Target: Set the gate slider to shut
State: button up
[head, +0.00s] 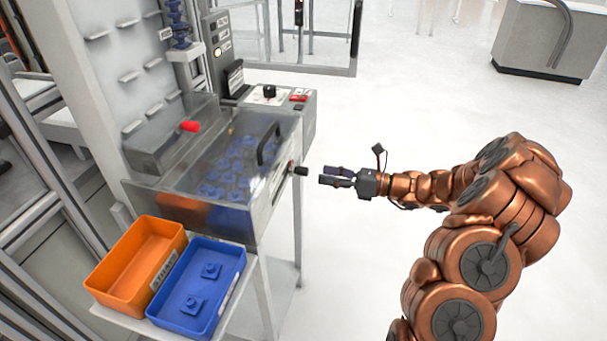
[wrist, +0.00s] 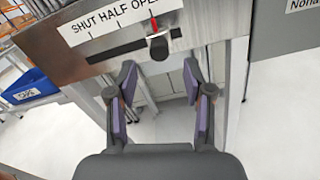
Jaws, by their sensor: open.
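The gate slider's dark knob (wrist: 158,48) sticks out of a slot in the metal front of the machine. It stands at the right end of the slot, under the OPEN end of the label (wrist: 115,22) reading SHUT, HALF, OPEN; a red mark shows just above it. The dark slot runs left from the knob, towards SHUT. In the head view the knob (head: 301,170) is at the machine's right side. My gripper (head: 326,175) is open and empty, just short of the knob. In the wrist view its purple-padded fingers (wrist: 159,72) are spread to either side, below the knob.
The machine's clear cover with a black handle (head: 268,144) is above blue parts. An orange bin (head: 130,268) and a blue bin (head: 215,290) with blue parts stand on a shelf at lower left. A control box (head: 275,97) is behind.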

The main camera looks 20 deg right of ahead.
aim_at(308, 172)
jog(key=x, duration=0.7)
jog(key=shift+a, duration=0.2)
grip_shut()
dwell(0.4)
